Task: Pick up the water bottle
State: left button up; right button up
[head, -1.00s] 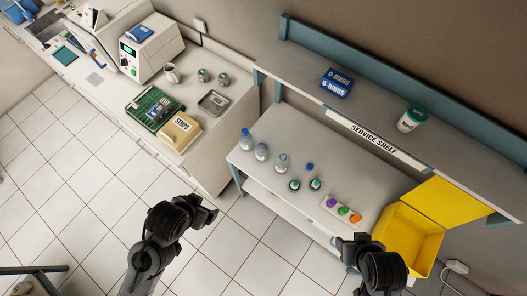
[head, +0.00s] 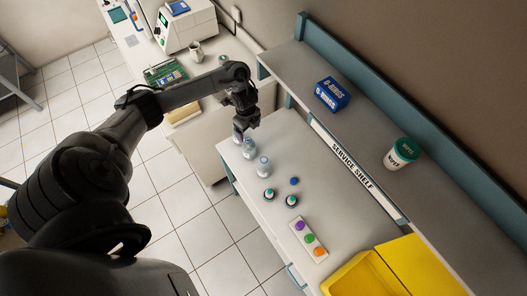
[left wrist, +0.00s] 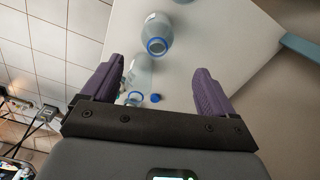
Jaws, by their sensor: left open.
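Several clear bottles stand in a row on the white lower bench. The back-most bottle (head: 238,136) is partly hidden under my left gripper (head: 241,120). A second bottle (head: 249,149) and a third bottle (head: 263,168) stand nearer. My left gripper is open and empty, just above the back-most bottle. In the left wrist view, its purple fingers (left wrist: 159,66) are spread wide. One blue-topped bottle (left wrist: 157,38) shows just beyond the fingertips, and another clear bottle (left wrist: 139,75) shows between the fingers, lower down. I cannot tell whether a finger touches a bottle. My right gripper is not in view.
Two teal-topped vials (head: 269,194) and a loose blue cap (head: 294,181) are in front of the bottles. A rack (head: 309,239) holds purple, green and orange caps. A raised service shelf (head: 350,165) runs along the right. A yellow bin (head: 365,275) is at the front.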

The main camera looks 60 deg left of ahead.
aim_at(248, 142)
pick_arm(q)
jog(key=shift+s+a+f+b, duration=0.15)
jog(key=shift+f+b, duration=0.3)
jog(key=shift+f, duration=2.05)
jog(key=shift+s+d+f+b, duration=0.1)
jog(key=shift+f+b, duration=0.3)
jog(key=shift+f, duration=2.05)
jog(key=c, duration=1.5)
grip_shut()
jog(key=shift+r, duration=0.15)
